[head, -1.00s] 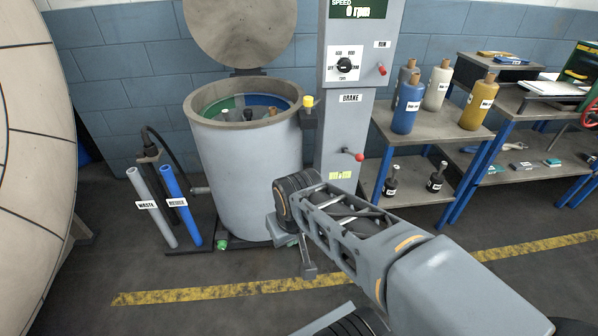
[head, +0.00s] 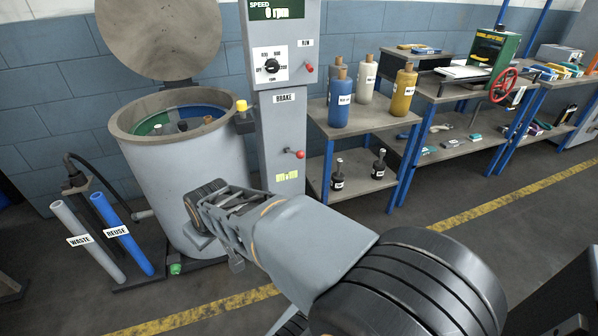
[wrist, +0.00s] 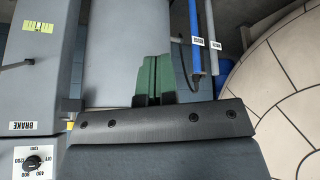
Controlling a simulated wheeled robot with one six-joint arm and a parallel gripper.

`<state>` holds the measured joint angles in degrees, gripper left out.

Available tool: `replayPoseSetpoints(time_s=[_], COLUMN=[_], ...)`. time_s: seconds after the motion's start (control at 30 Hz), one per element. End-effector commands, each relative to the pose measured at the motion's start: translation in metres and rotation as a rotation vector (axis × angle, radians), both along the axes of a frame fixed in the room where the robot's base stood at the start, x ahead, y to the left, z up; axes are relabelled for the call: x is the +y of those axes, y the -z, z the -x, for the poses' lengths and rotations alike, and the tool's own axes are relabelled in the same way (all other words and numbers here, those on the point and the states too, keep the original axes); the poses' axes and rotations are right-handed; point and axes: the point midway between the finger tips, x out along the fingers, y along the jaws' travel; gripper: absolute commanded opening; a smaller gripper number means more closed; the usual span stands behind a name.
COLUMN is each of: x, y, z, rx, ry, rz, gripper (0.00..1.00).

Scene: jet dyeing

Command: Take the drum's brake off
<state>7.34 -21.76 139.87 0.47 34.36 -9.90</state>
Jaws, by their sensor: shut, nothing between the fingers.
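The brake lever with its red knob (head: 300,154) sticks out to the right of a grey control post (head: 275,135), below the BRAKE label (head: 284,98). In the wrist view the lever (wrist: 16,66) lies at the left, apart from my gripper, with the BRAKE label (wrist: 25,126) below it. The grey drum (head: 185,175) stands left of the post with its round lid raised. My gripper (wrist: 153,60) shows green fingers, shut and empty, in front of the drum wall. In the head view my arm hides the fingers.
A second red-knobbed lever marked RUN (head: 309,68) and a speed dial (head: 271,66) sit higher on the post. WASTE (head: 88,242) and REUSE (head: 122,235) pipes stand left of the drum. A bottle shelf (head: 365,122) stands right of the post. The floor by the yellow line is clear.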

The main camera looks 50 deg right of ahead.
Motion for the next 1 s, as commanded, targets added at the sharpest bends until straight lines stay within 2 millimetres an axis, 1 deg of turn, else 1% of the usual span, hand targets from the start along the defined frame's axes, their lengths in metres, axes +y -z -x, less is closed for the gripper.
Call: replayPoseSetpoints(time_s=[0.03,0.07,0.1,0.17,0.2,0.27,0.3,0.37,0.4,0.47,0.5,0.57,0.6,0.67,0.7,0.8,0.9,1.0], x=[-0.017,-0.029,-0.046,-0.076,-0.099,-0.129,-0.151,-0.185,-0.208,-0.240,-0.259,-0.285,-0.300,-0.320,-0.330,-0.349,-0.359,-0.364], y=[0.026,0.033,0.042,0.056,0.064,0.074,0.082,0.092,0.099,0.111,0.118,0.130,0.138,0.149,0.157,0.174,0.188,0.199], z=[-0.023,-0.038,-0.058,-0.086,-0.101,-0.122,-0.132,-0.142,-0.145,-0.145,-0.141,-0.133,-0.125,-0.111,-0.101,-0.076,-0.054,-0.037], rx=[-0.069,-0.122,-0.200,-0.315,-0.384,-0.496,-0.561,-0.648,-0.699,-0.763,-0.798,-0.840,-0.860,-0.882,-0.889,-0.895,-0.888,-0.878], ry=[-0.002,-0.007,-0.015,-0.020,-0.013,-0.033,-0.033,-0.026,-0.019,-0.002,0.010,0.033,0.048,0.075,0.091,0.136,0.174,0.204], rz=[0.034,0.064,0.113,0.202,0.275,0.376,0.457,0.596,0.693,0.841,0.942,1.092,1.189,1.330,1.418,1.613,1.764,1.871], gripper=[0.00,0.00,0.00,0.00,0.00,0.00,0.00,0.00,0.00,0.00,0.00,0.00,0.00,0.00,0.00,0.00,0.00,0.00])
